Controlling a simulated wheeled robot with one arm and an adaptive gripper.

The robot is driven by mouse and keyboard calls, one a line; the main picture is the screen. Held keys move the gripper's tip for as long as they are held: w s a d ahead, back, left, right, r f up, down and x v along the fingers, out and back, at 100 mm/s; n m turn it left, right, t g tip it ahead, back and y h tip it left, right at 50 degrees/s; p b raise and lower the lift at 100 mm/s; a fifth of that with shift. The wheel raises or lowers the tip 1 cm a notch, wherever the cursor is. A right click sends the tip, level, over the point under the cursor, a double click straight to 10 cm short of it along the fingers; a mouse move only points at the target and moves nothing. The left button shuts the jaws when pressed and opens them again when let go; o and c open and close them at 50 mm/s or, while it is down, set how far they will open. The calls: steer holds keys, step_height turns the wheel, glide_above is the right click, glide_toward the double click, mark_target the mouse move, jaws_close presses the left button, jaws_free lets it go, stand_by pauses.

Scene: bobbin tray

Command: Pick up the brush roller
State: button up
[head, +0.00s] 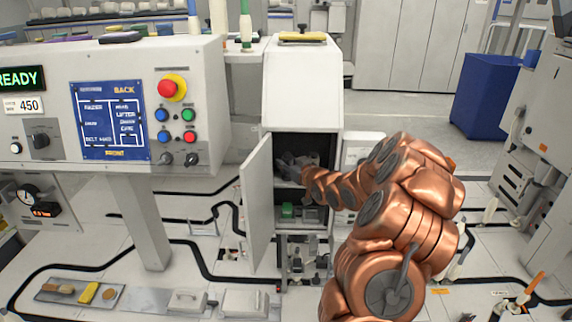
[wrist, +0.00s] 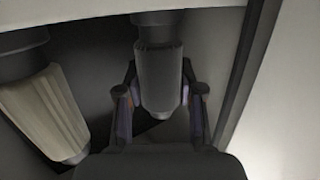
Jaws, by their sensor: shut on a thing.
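My copper arm reaches into the dark upper compartment of a white cabinet in the head view, and my gripper (head: 297,162) is small and shaded there. In the wrist view my gripper (wrist: 160,98) has one finger on each side of a dark grey roller (wrist: 160,72) and is shut on it. This looks like the brush roller, but its bristles are too dim to make out. The roller hangs below a dark round collar. A beige ribbed roller (wrist: 42,108) hangs tilted to the left, apart from my fingers. In the head view I cannot make out the rollers.
The cabinet door (head: 257,205) stands open to the left of my arm. A pale wall (wrist: 282,90) and a dark edge are close on the right in the wrist view. A green item (head: 288,210) sits on the lower shelf. A control panel (head: 140,100) stands to the left.

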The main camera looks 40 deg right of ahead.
step_height(320, 180, up, 8)
steer(key=p, duration=0.4)
steer(key=shift+f, duration=0.2)
steer(key=s+a, duration=0.1)
steer(key=s, duration=1.7)
steer(key=shift+f, duration=0.25)
